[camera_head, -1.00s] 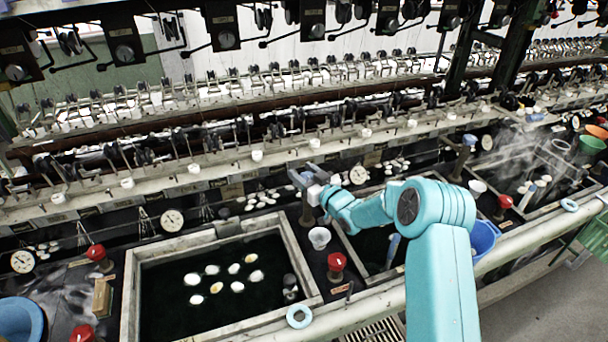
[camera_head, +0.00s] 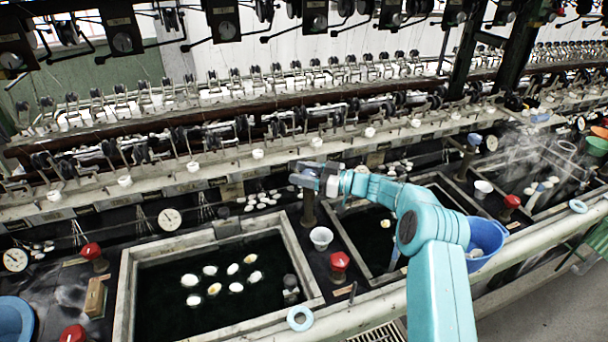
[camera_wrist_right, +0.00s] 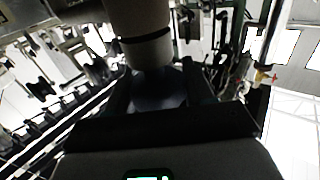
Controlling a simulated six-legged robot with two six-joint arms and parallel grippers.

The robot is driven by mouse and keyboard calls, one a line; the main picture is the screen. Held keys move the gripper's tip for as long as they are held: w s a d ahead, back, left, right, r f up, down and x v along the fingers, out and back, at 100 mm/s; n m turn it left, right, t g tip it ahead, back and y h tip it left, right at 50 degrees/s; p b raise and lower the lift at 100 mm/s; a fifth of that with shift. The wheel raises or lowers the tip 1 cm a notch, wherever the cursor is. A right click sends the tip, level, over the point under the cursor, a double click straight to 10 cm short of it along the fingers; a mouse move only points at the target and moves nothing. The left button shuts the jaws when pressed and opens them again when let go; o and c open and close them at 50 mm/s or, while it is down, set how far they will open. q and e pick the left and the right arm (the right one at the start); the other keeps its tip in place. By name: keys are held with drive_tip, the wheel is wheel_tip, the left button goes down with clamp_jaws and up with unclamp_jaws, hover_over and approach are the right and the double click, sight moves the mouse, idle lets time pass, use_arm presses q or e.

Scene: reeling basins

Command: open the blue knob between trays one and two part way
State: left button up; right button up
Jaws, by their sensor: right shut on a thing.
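The blue knob (camera_head: 302,180) tops a dark upright post (camera_head: 308,210) between the left tray (camera_head: 133,262) and the tray to its right (camera_head: 344,244). My right gripper (camera_head: 308,174) reaches it from the right and is shut on it. The jaws hide much of the knob, so how far it is turned cannot be told. In the right wrist view, a blue-grey form (camera_wrist_right: 155,98) shows between the dark jaws. My left gripper is not in view.
A red knob (camera_head: 340,260) and a small white cup (camera_head: 321,238) stand near the post. A blue ring (camera_head: 300,318) lies on the front rim. A blue basin (camera_head: 487,236) sits beside my right arm. Several white cocoons (camera_head: 209,270) float in the left tray.

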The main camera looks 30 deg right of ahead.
drive_tip(key=shift+a+f+n+g+y, duration=0.15)
drive_tip(key=shift+n+g+y, duration=0.15)
drive_tip(key=o, duration=0.9)
drive_tip(key=shift+c, duration=0.2)
drive_tip(key=shift+o, duration=0.5)
drive_tip(key=shift+w, duration=0.1)
drive_tip(key=shift+s, duration=0.2)
drive_tip(key=b+v, duration=0.3)
drive_tip(key=v, duration=1.3)
